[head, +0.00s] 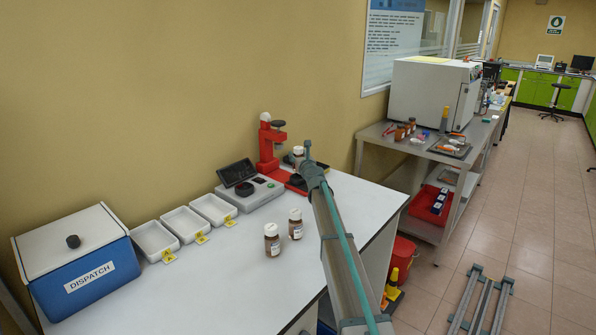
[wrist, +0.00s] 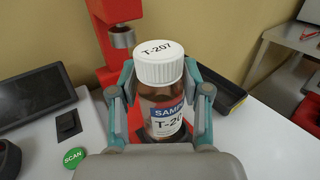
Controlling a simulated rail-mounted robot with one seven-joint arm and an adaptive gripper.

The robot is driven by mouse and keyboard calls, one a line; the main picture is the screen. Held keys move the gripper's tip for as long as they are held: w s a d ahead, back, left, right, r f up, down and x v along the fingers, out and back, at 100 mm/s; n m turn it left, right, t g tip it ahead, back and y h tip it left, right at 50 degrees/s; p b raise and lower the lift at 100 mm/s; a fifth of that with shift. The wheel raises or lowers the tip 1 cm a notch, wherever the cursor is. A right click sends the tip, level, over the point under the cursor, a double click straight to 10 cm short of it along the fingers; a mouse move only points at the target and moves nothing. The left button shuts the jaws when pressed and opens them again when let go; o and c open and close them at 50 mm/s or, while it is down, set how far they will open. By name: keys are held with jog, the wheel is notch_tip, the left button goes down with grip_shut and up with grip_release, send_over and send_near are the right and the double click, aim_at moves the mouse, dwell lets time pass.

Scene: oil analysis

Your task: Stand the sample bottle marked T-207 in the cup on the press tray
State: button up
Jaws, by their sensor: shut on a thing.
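The sample bottle marked T-207 (wrist: 160,72) is brown with a white cap and a printed label. My gripper (wrist: 159,88) is shut on it, one finger on each side, and the bottle looks upright. In the head view its white cap (head: 298,150) shows just left of my arm's end. The red press (head: 268,148) stands behind and left of the bottle, and its grey ram (wrist: 121,38) is left of the cap. A dark tray edge (wrist: 222,92) shows behind the right finger. The cup cannot be made out, and the bottle's base is hidden by my gripper.
Two other brown bottles (head: 272,240) (head: 295,224) stand on the white table. A scanner with a dark screen (head: 237,173) is left of the press. White trays (head: 155,240) and a blue dispatch box (head: 85,275) are further left. The front of the table is clear.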

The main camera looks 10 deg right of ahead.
jog(key=shift+w+f, duration=0.75)
jog(key=shift+f, duration=0.1)
jog(key=shift+w+f+b, duration=0.15)
jog(key=shift+f+b, duration=0.4)
jog(key=shift+f, duration=0.4)
jog(key=shift+w+f+b, duration=0.1)
jog(key=shift+f+b, duration=0.45)
jog(key=shift+f, duration=0.35)
jog(key=shift+f+b, duration=0.3)
jog(key=shift+b, duration=0.05)
jog(key=o, duration=1.2)
